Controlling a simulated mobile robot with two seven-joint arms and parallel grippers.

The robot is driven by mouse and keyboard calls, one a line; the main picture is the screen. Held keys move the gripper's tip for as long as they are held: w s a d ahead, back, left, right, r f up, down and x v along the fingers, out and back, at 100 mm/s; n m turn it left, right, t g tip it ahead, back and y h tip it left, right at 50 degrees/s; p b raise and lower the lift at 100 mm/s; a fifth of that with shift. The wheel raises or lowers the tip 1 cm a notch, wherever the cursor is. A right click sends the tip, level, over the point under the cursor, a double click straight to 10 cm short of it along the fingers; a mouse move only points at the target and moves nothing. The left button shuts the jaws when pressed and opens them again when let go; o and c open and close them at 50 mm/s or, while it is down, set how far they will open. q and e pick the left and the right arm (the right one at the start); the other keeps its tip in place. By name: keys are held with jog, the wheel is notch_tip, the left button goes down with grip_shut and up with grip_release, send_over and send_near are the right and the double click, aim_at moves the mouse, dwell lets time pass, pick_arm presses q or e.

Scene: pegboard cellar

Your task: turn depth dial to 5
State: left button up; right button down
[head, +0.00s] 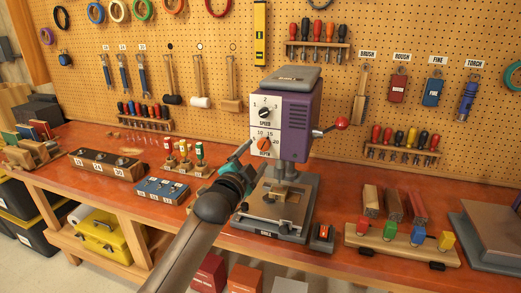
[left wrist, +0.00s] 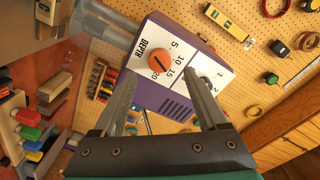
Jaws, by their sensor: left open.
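The purple drill press (head: 297,110) stands on the bench. Its white front panel carries the orange depth dial (head: 264,144), below the black speed dial (head: 264,113). In the left wrist view the depth dial (left wrist: 161,61) shows beyond my fingertips, with 5, 10, 15 and 20 around it. A dark mark shows on its face, but I cannot tell surely which number it points at. My left gripper (head: 245,154) is just left of and below the depth dial in the head view. Its two fingers (left wrist: 162,78) are spread, with nothing between them, apart from the dial. My right gripper is out of view.
A lever with a red knob (head: 341,123) sticks out right of the press. Below are the press base (head: 270,235) and a small red-topped block (head: 322,235). A blue socket block (head: 160,190) lies left of my arm. A tool-hung pegboard (head: 215,60) stands behind.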

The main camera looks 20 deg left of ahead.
aim_at(263, 146)
pick_arm(q)
jog(key=shift+w+d, duration=0.2)
jog(key=shift+w, duration=2.25)
jog(key=shift+c, duration=0.2)
grip_shut()
